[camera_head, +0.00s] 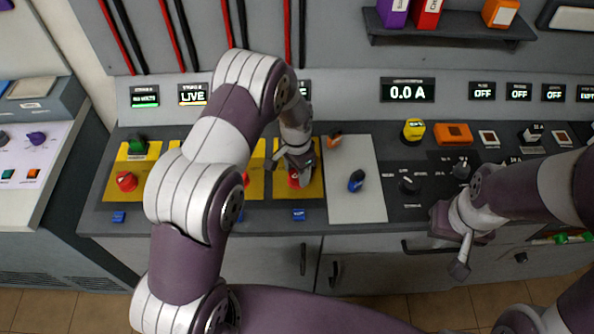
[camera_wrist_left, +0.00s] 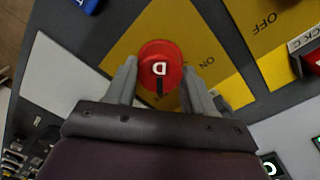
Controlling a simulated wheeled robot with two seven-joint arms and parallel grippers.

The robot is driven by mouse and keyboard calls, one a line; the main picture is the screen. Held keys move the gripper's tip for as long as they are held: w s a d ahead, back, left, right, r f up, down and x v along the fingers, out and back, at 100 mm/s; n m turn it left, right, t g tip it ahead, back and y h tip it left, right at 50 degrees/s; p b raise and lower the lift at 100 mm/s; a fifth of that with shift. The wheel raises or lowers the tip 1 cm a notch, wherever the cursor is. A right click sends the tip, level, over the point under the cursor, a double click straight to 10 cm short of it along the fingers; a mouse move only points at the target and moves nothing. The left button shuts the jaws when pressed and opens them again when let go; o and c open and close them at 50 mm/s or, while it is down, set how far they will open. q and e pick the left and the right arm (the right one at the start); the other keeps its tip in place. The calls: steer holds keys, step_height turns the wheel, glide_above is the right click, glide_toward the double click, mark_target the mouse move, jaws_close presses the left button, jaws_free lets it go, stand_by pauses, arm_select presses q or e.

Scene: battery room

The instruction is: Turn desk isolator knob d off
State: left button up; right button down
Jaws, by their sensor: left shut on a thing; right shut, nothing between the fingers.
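The red isolator knob d (camera_wrist_left: 160,66), marked with a letter D, sits on a yellow plate (camera_wrist_left: 205,35) in the left wrist view. My left gripper (camera_wrist_left: 160,85) has its two fingers on either side of the knob and is shut on it. In the head view the knob shows as a bit of red (camera_head: 293,182) under my left gripper (camera_head: 301,172), mostly hidden. The plate carries the words ON and OFF; the knob's dark pointer mark lies toward the gripper's palm. My right gripper (camera_head: 462,262) is shut and empty near the desk's front edge.
Another red knob (camera_head: 126,181) and a green one (camera_head: 138,146) stand at the left. A blue knob (camera_head: 356,181) sits on a white plate right of my left gripper. Displays (camera_head: 407,90) line the back panel. My left arm hides part of the desk.

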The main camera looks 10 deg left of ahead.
arm_select(q)
steer(key=shift+w+r, duration=0.15)
steer(key=shift+w, duration=0.1)
stand_by(0.3)
steer(key=o, duration=1)
steer(key=shift+s, duration=0.1)
steer(key=shift+o, duration=0.2)
step_height(320, 180, up, 13)
steer(key=b, duration=0.2)
steer(key=shift+f, duration=0.2)
steer(key=shift+a, duration=0.1)
steer(key=s+a+n, duration=0.2)
steer(key=s+n, duration=0.1)
steer(key=s, duration=0.6)
steer(key=s+a+r+n+t, duration=0.1)
steer(key=s+n, duration=0.3)
steer(key=s, duration=0.6)
steer(key=shift+a+r+n+t, duration=0.25)
steer(key=shift+a+n+t, duration=0.05)
steer(key=shift+a, duration=0.25)
